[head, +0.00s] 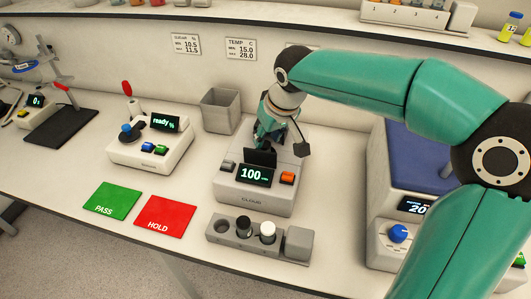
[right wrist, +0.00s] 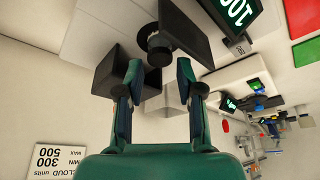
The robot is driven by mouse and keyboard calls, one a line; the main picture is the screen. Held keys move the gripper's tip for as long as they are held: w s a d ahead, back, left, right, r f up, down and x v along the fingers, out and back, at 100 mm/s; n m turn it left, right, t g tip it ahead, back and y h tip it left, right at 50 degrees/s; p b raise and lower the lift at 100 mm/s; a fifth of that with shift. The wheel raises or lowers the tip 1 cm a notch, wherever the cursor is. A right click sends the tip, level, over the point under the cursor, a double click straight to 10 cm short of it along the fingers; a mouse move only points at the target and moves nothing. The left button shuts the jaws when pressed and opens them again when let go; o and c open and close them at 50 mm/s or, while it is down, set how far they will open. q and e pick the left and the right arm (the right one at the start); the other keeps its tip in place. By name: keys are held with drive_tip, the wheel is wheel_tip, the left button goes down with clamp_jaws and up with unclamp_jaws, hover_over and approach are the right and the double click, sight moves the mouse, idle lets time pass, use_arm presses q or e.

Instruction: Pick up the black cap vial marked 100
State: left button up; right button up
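A black-capped vial (head: 244,224) stands upright in the grey rack (head: 228,247) at the front of the bench; no marking on it is readable. A white-capped vial (head: 268,231) stands to its right. The cloud meter (head: 228,193) behind the rack shows 100. My right gripper (head: 268,140) is over the back of this meter, behind its black upright panel (head: 262,158), which partly hides the fingers. In the right wrist view the fingers (right wrist: 157,75) are apart, with a dark round cap-like part (right wrist: 155,42) just beyond their tips. My left gripper is not in view.
A grey open bin (head: 221,111) stands behind left of the meter. A white device reading ready (head: 150,148) and the green PASS (head: 112,200) and red HOLD (head: 165,216) mats lie left. A blue-topped machine (head: 400,165) stands right, partly behind my arm.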

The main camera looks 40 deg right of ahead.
sight(265, 144)
drive_tip(key=shift+x, duration=1.55)
drive_tip(key=shift+c, duration=0.4)
clamp_jaws()
drive_tip(key=shift+r, duration=0.15)
wheel_tip(265, 144, up, 20)
drive_tip(key=p, duration=0.2)
drive_tip(key=shift+p, duration=0.4)
